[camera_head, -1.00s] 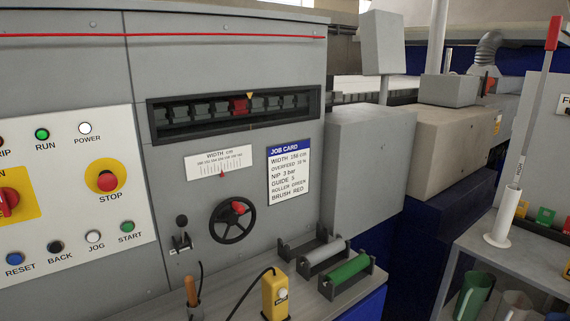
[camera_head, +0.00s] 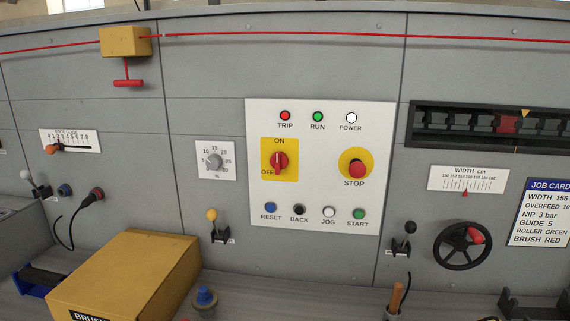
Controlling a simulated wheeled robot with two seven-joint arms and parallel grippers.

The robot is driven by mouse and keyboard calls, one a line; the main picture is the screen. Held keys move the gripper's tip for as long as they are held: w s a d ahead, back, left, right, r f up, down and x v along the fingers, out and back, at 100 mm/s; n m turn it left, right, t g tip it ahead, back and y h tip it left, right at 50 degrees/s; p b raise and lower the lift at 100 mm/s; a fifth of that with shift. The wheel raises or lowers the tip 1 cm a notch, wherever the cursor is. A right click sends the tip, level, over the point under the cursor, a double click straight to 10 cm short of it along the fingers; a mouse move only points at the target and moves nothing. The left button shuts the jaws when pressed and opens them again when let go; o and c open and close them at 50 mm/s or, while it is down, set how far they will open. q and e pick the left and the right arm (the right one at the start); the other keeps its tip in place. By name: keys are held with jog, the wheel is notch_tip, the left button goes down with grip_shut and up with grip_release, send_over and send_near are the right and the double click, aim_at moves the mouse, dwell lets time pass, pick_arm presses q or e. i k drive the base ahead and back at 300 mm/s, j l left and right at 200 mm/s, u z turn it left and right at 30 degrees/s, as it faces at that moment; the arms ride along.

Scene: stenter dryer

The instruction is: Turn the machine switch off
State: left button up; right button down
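The machine switch (camera_head: 279,161) is a red rotary knob on a yellow plate (camera_head: 290,146), on the left of the white control panel (camera_head: 320,236). Its plate is marked ON at the top and OFF at the lower left. The knob's handle stands about upright, toward ON. Neither of my grippers shows in the head view.
A red STOP button (camera_head: 357,168) sits right of the switch. RESET, BACK, JOG and START buttons line the panel's bottom. A yellow-knobbed lever (camera_head: 212,216) stands left below the panel. A yellow box (camera_head: 135,275) and a blue-topped knob (camera_head: 205,297) occupy the ledge.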

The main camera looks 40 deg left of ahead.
aim_at(279, 160)
jog(key=u, duration=1.2)
